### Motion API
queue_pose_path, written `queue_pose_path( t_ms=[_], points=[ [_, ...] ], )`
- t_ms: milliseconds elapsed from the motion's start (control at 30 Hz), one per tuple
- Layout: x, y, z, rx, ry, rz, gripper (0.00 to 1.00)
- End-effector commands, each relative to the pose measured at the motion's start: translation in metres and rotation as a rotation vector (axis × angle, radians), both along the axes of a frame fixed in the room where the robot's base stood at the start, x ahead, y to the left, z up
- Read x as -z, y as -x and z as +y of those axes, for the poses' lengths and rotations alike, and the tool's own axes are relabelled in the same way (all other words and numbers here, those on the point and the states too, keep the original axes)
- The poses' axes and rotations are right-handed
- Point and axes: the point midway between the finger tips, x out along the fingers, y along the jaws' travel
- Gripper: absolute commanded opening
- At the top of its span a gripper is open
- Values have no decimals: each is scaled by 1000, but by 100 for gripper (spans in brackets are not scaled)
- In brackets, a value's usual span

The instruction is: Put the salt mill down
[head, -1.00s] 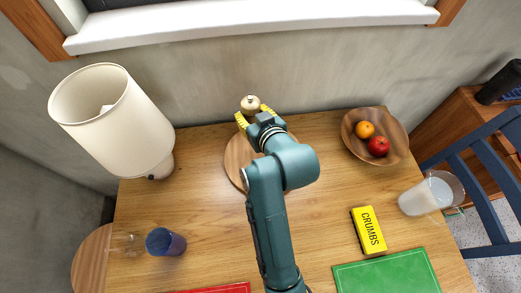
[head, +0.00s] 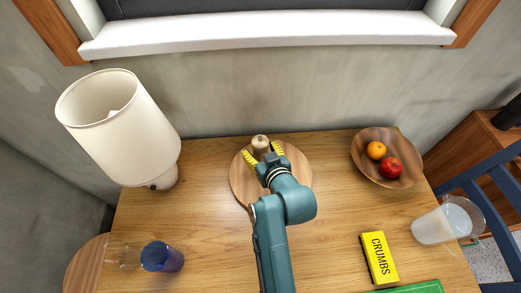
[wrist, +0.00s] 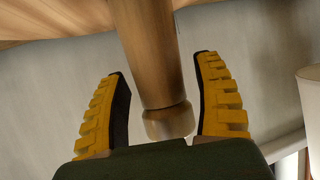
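The salt mill (head: 260,142) is a wooden mill with a pale rounded top. It looks upright over the far part of the round wooden board (head: 238,186). My gripper (head: 263,155) has yellow ribbed fingers, one on each side of the mill. In the wrist view, the mill (wrist: 152,60) rises between the spread fingers (wrist: 165,105). The mill's foot is out of the wrist view, so contact with the board cannot be seen directly.
A lamp (head: 120,125) stands at the left. A wooden bowl (head: 408,172) with an orange and a red apple is at the right. The wall rises close behind the board.

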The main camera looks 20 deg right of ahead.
Motion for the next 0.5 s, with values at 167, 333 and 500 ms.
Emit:
queue_pose_path(
  t_ms=[167, 333, 500],
  points=[
    [0, 0, 0, 0, 0, 0, 68],
    [-5, 2, 0, 0, 0, 0, 68],
    [-20, 31, 1, 2, 0, 1, 68]
  ],
)
